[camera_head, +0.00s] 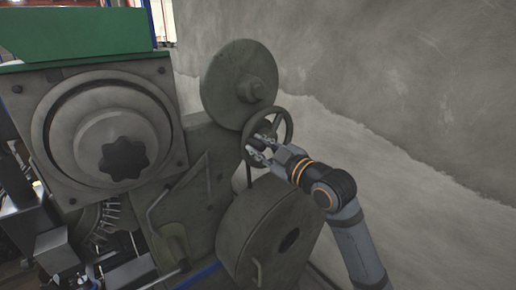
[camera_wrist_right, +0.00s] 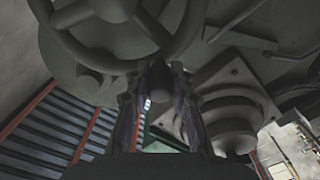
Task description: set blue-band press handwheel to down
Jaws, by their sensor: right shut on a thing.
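The grey-green press (camera_head: 205,150) fills the left and middle of the head view, with a blue strip (camera_head: 203,275) low at its base. Its spoked handwheel (camera_head: 290,122) sits on the right side, below a round disc. My right gripper (camera_head: 258,150) reaches in from the lower right and is at the wheel's lower left part. In the right wrist view the wheel (camera_wrist_right: 92,66) spans the top left, and a dark handle (camera_wrist_right: 160,80) stands between the two fingers (camera_wrist_right: 159,108). The gripper is shut on this handle. The fingers hide part of the wheel. My left gripper is not in view.
A round disc (camera_head: 228,80) stands just above the wheel and a rounded housing (camera_head: 250,235) just below it. A large round flange (camera_head: 88,122) is at the left under a green cover (camera_head: 75,30). A plain wall (camera_head: 420,110) is behind; open space lies right of the wheel.

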